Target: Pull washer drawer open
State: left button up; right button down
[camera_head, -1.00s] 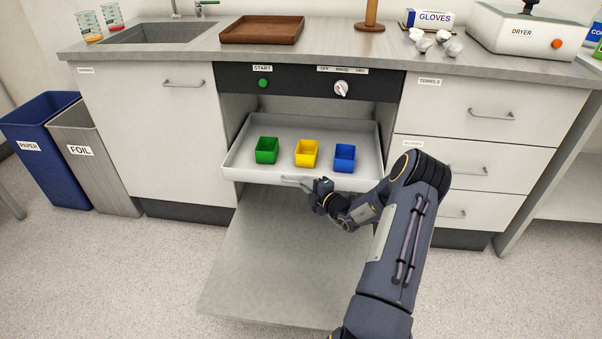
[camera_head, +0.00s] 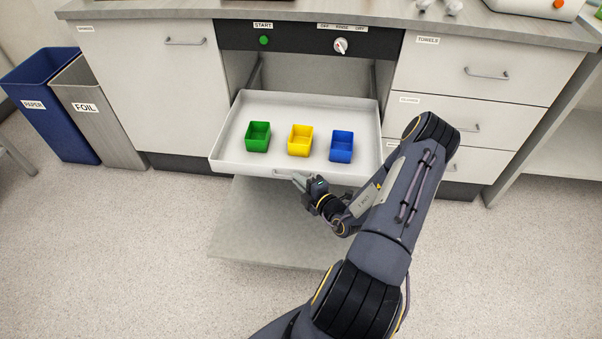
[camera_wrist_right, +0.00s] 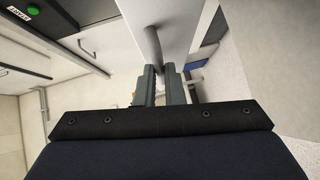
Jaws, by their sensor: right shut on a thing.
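The washer drawer (camera_head: 225,160) is a white, shallow tray pulled well out of the opening under the black control panel. It holds a green bin (camera_head: 257,136), a yellow bin (camera_head: 300,140) and a blue bin (camera_head: 341,147), all upright. My right gripper (camera_head: 304,183) is at the drawer's front, shut on its bar handle (camera_head: 281,172). In the right wrist view the fingers (camera_wrist_right: 162,84) close around the grey handle bar (camera_wrist_right: 152,45). My left gripper is not in view.
A lowered grey door panel (camera_head: 265,225) lies below the drawer. Closed drawers (camera_head: 470,85) stand on the right, a closed cupboard (camera_head: 165,95) on the left. Blue paper (camera_head: 45,105) and grey foil (camera_head: 95,115) bins stand at far left. The floor in front is clear.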

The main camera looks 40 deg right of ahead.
dwell(0.3)
jog(key=c, duration=1.5)
grip_release()
jog(key=shift+s, duration=0.15)
jog(key=s, duration=0.2)
jog(key=s+p, duration=0.1)
jog(key=s, duration=0.2)
jog(key=s+r, duration=0.1)
jog(key=s, duration=0.1)
jog(key=shift+s+a, duration=0.3)
jog(key=shift+a, duration=0.1)
